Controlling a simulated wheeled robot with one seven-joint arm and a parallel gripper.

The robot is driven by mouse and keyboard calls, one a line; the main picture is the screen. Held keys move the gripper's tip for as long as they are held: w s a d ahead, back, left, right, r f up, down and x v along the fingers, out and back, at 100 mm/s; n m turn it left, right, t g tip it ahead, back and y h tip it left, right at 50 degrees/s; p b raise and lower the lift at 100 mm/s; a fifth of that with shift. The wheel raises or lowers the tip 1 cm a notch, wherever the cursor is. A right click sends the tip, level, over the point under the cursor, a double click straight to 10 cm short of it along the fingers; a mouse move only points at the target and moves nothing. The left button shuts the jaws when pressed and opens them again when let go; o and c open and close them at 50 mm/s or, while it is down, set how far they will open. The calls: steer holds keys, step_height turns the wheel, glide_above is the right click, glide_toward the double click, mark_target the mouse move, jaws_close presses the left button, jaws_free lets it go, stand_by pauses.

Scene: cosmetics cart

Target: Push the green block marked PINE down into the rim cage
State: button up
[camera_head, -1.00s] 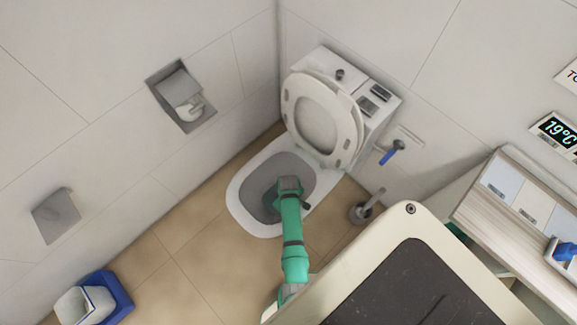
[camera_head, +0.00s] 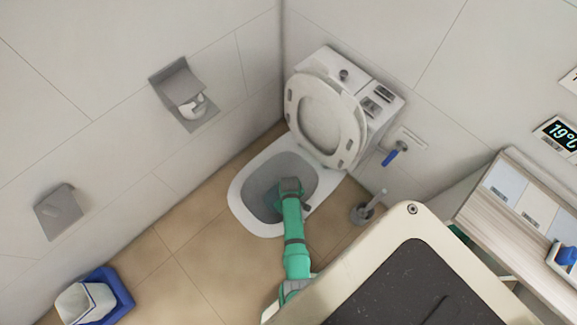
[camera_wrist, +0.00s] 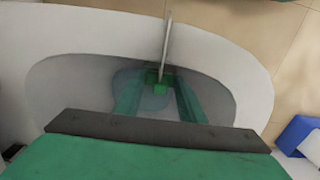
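In the wrist view a small green block (camera_wrist: 158,87) sits low in the toilet bowl, beyond my fingertips. Any marking on it is too small to read. A thin pale upright strip (camera_wrist: 167,45) rises from the block's place across the bowl rim, seemingly part of the rim cage, whose basket I cannot make out. My gripper (camera_wrist: 158,98) points down into the bowl with its two green fingers apart, one on each side of the block in the picture. I see no clear contact. In the head view my wrist (camera_head: 290,187) is over the bowl and hides block and cage.
The toilet seat (camera_head: 325,115) is raised against the cistern. The bowl's white rim (camera_head: 240,205) surrounds my gripper. A toilet brush (camera_head: 368,210) stands to the right, and a blue-handled sprayer (camera_head: 395,152) hangs on the wall. A blue bin (camera_head: 118,288) is at lower left.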

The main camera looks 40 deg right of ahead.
steer(key=shift+o, duration=1.3)
steer(key=shift+s+d, duration=0.15)
steer(key=shift+d, duration=0.1)
steer(key=shift+a+r, duration=0.1)
steer(key=shift+r, duration=0.05)
steer(key=shift+r, duration=0.35)
step_height(320, 180, up, 10)
steer(key=shift+f, duration=0.1)
